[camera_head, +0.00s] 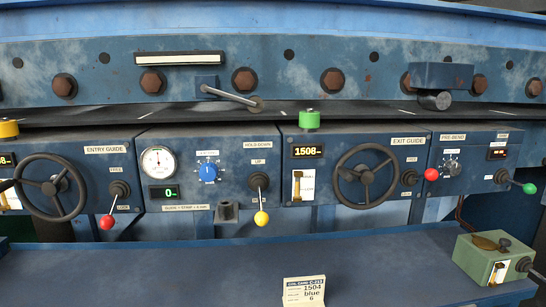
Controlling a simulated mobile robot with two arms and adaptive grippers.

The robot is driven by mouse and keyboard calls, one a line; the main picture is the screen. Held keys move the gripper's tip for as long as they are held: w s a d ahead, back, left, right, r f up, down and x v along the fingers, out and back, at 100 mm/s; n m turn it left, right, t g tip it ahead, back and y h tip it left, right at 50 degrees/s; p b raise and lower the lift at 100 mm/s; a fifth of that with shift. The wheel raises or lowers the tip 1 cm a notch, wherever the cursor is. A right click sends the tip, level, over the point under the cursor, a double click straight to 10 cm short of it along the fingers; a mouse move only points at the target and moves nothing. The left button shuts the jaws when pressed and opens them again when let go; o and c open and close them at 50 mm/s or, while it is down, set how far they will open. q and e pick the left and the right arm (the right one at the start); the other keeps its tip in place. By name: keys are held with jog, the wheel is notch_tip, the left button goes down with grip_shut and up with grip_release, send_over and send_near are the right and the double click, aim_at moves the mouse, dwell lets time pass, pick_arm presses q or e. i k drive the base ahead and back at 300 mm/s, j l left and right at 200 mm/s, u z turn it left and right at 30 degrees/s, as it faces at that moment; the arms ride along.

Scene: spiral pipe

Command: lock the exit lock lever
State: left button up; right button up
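The exit lock lever is a short dark lever with a red knob (431,174), on a round hub (409,177) at the right end of the EXIT GUIDE panel (330,180). It points to the right, nearly level, between a small label above the hub and another below it. A dark spoked handwheel (366,176) sits just left of it. Neither of my grippers shows in the head view.
The ENTRY GUIDE panel has a similar red-knobbed lever (107,222) pointing down. A yellow-knobbed lever (261,218) and a green-knobbed lever (529,188) are on other panels. A blue shelf (180,280) carries a card (304,290) and a green box (493,260).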

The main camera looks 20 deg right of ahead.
aim_at(431, 175)
jog(key=z, duration=1.7)
